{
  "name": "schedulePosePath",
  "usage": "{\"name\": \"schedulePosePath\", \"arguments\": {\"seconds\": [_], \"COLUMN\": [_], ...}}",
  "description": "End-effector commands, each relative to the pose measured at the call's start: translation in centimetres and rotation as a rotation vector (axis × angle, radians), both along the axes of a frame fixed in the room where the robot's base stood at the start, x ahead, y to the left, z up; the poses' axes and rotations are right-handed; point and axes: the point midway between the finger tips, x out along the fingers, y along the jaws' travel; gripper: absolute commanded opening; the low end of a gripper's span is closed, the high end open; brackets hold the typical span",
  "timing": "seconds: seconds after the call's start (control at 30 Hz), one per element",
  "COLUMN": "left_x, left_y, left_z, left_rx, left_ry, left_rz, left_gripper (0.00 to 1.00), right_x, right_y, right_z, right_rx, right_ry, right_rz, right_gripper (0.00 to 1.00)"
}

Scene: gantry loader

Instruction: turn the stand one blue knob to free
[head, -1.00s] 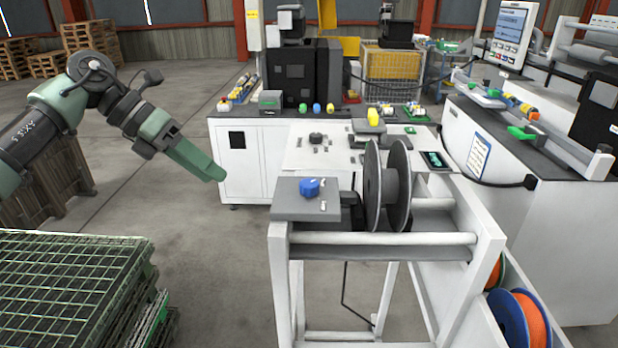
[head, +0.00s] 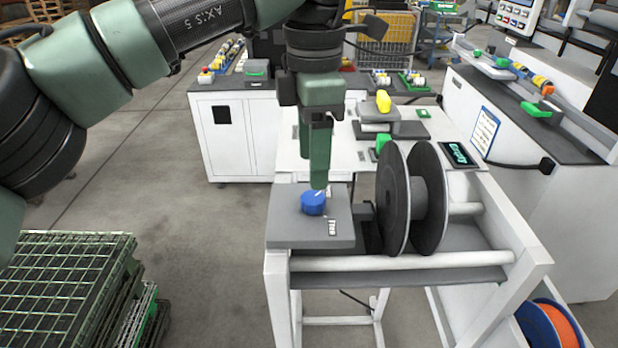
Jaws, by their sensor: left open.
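The blue knob (head: 313,203) sits on a grey plate (head: 285,228) at the left end of the white stand (head: 277,290). A small label reading "Free" lies on the plate at the knob's lower right; another mark at the upper right is partly hidden. My left gripper (head: 318,186) points down right above the knob, its fingertips at the knob's far upper edge. From this angle its fingers overlap, and I cannot tell whether they touch the knob. My right gripper is not in view.
A black reel (head: 393,200) stands on the stand just right of the plate. A white machine table (head: 238,140) is behind. A stack of green wire crates (head: 60,290) is at the lower left. The floor between crates and stand is clear.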

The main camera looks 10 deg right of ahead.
Motion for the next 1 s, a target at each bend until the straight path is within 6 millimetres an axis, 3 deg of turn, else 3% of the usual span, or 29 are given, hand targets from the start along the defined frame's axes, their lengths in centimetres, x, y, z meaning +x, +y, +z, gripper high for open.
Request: {"name": "schedulePosePath", "arguments": {"seconds": [0.2, 0.3, 0.37, 0.6, 0.73, 0.77, 0.97, 1.0], "left_x": [-0.1, -0.1, 0.0, 0.0, 0.0, 0.0, 0.0, 0.0], "left_y": [0.1, 0.1, 0.1, 0.1, 0.1, 0.1, 0.1, 0.1], "left_z": [-3.5, -4.8, -5.5, -6.5, -6.5, -6.5, -6.5, -6.5], "left_rx": [0.001, 0.000, -0.001, -0.003, -0.003, -0.003, -0.002, -0.002], "left_ry": [0.004, 0.004, 0.002, 0.002, 0.002, 0.001, 0.002, 0.002], "left_rz": [-0.001, 0.001, 0.001, 0.001, 0.002, 0.002, 0.002, 0.002], "left_gripper": [0.57, 0.57, 0.57, 0.57, 0.57, 0.55, 0.00, 0.00], "right_x": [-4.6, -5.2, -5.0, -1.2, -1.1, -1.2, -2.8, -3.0], "right_y": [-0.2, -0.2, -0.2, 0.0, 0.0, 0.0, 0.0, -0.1], "right_z": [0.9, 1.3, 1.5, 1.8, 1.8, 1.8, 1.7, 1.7], "right_rx": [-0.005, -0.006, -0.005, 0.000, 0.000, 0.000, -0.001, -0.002], "right_ry": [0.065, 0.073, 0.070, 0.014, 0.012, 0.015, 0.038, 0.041], "right_rz": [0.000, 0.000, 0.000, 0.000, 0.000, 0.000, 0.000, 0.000], "right_gripper": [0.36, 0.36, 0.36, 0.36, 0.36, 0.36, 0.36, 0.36]}}
